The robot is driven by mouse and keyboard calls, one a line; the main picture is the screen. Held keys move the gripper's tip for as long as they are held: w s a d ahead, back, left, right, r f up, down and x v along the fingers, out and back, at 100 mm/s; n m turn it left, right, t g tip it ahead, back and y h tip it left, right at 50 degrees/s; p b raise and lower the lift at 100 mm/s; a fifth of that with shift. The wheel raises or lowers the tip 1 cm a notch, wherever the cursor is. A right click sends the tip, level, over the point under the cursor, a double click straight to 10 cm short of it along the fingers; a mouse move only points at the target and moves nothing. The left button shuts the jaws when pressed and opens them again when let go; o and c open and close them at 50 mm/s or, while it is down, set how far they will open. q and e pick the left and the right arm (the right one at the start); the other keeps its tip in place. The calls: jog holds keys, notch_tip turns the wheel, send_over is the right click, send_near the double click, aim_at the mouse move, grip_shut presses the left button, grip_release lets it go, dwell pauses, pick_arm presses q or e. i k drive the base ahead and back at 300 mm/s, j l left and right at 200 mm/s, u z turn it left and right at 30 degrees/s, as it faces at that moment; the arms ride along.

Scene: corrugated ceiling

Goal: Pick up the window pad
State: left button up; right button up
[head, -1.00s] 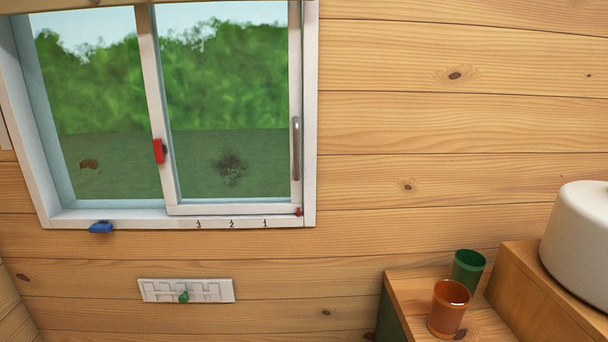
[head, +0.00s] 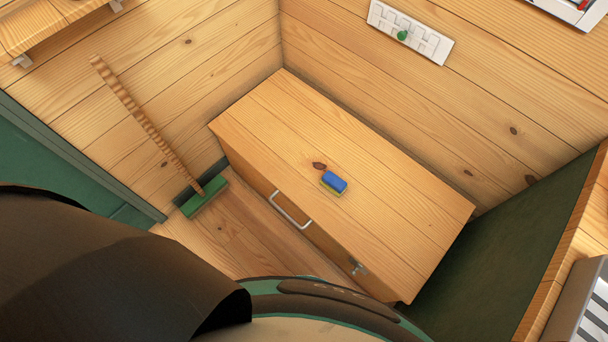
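A small pad (head: 334,183), blue on top with a yellow-green lower layer, lies on the top of a wooden chest (head: 400,215). It sits near the middle of the lid, beside a dark knot in the wood. It looks like the window pad. Nothing touches it but the lid. Neither of my grippers shows in the head view.
The chest has a metal handle (head: 291,211) and a latch (head: 359,269) on its front. A broom (head: 150,130) with a green head leans on the wall at left. A white slotted panel (head: 411,32) with a green knob is on the wall. A green side panel (head: 500,240) stands at right.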

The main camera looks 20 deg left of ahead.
aim_at(333, 184)
jog(key=k+j+u, duration=0.1)
jog(key=u, duration=1.45)
jog(key=z, duration=0.8)
jog(key=k+j+z, duration=0.15)
jog(key=k, duration=0.15)
jog(key=k+j+z, duration=0.1)
jog(key=k, duration=0.2)
jog(key=k+j, duration=0.2)
jog(key=k, duration=0.25)
jog(key=k+j, duration=0.15)
jog(key=k, duration=0.35)
